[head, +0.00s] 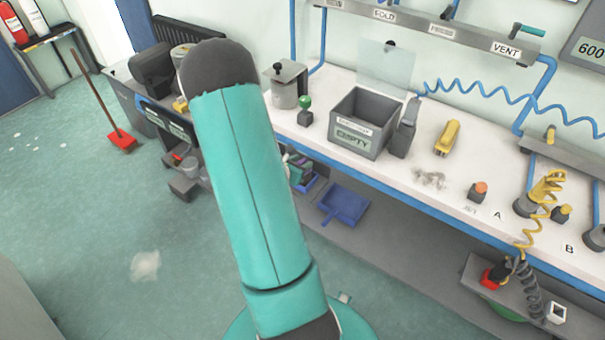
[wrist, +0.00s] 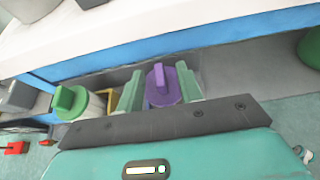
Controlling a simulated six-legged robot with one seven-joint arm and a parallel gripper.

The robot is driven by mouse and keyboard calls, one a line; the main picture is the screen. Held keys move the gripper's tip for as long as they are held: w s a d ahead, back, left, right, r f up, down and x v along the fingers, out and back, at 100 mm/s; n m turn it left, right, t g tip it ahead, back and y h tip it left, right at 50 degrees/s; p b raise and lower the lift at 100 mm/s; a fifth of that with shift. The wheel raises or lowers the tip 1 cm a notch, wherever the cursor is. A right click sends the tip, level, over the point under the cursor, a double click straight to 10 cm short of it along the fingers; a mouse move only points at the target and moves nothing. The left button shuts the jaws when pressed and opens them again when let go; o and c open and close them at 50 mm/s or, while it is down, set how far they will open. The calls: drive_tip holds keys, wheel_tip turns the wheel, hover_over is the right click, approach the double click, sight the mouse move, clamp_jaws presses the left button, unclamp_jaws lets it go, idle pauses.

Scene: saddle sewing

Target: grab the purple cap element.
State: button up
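The purple cap element (wrist: 163,88) has a round body with an upright ridge on top. It shows in the middle of the wrist view, between the two pale green fingers of my gripper (wrist: 159,80). The fingers are apart, one on each side of it, and I cannot tell whether either touches it. The cap's lower part is hidden behind the dark gripper edge. In the head view my teal arm hides the gripper, and I do not see the purple cap there.
A green cap on a white container (wrist: 72,101) stands left of the fingers in the wrist view. The white workbench (head: 440,180) edge runs above. Blue trays (head: 343,204) sit under the bench. A grey bin (head: 362,122) marked EMPTY stands on the bench.

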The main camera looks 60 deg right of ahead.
clamp_jaws()
drive_tip(key=shift+r, duration=0.1)
idle(0.3)
